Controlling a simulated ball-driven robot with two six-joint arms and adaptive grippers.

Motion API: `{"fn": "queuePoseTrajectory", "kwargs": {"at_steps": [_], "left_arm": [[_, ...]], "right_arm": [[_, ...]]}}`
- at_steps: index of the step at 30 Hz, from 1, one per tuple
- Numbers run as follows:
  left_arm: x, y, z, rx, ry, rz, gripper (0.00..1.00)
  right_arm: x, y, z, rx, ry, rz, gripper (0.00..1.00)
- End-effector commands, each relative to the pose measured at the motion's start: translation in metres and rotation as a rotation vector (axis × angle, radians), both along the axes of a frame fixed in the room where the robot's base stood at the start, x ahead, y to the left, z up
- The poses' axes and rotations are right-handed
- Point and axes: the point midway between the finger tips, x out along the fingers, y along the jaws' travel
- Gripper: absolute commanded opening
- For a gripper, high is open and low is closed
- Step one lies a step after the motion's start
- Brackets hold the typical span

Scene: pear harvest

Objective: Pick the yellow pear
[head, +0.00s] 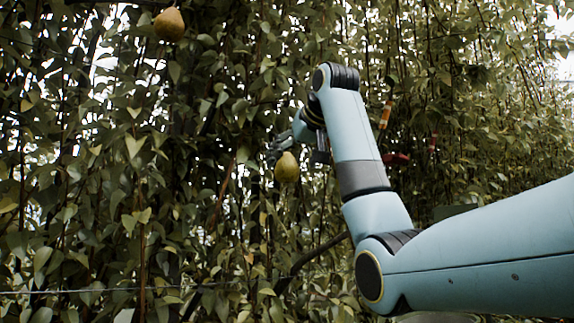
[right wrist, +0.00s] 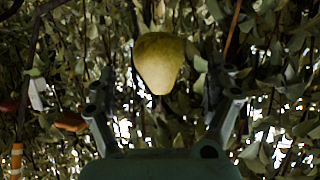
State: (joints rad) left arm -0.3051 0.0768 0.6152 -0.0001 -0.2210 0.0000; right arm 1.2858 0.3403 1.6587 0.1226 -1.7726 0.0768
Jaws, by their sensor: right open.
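A yellow pear (head: 287,167) hangs among the leaves near the middle of the head view. My right gripper (head: 280,148) is close beside it, and its fingers partly show behind and above the pear. In the right wrist view the yellow pear (right wrist: 158,62) sits in the upper middle, between the lines of the two open fingers of my right gripper (right wrist: 160,92). I see no finger touching it. Another yellow pear (head: 169,24) hangs at the upper left of the head view, away from the gripper. My left gripper is not in view.
Dense leafy vines fill the background, with a brown stem (head: 222,195) left of the near pear. A thin wire (head: 90,290) runs low at the left. An orange-and-white striped thing (head: 386,114) shows behind my arm, and one shows in the right wrist view (right wrist: 16,162).

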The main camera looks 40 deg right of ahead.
Motion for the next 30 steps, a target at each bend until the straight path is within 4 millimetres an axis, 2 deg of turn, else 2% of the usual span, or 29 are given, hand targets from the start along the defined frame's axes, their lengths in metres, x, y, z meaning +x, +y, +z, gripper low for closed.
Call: {"fn": "queuePoseTrajectory", "kwargs": {"at_steps": [3, 9, 14, 21, 23, 30], "left_arm": [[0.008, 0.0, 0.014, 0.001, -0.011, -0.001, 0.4], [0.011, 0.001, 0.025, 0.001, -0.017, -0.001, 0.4], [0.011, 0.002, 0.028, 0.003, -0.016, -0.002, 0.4], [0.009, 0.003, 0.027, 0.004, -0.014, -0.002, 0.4], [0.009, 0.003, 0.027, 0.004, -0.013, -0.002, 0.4], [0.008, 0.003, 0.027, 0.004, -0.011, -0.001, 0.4]], "right_arm": [[0.021, -0.005, -0.006, 0.001, 0.004, -0.001, 0.86], [0.045, -0.011, -0.018, 0.001, 0.003, 0.0, 0.86], [0.053, -0.013, -0.023, 0.0, 0.001, 0.0, 0.86], [0.054, -0.013, -0.024, 0.0, 0.0, 0.0, 0.86], [0.054, -0.013, -0.024, 0.0, 0.0, 0.0, 0.81], [0.054, -0.013, -0.023, 0.0, 0.0, 0.0, 0.5]]}}
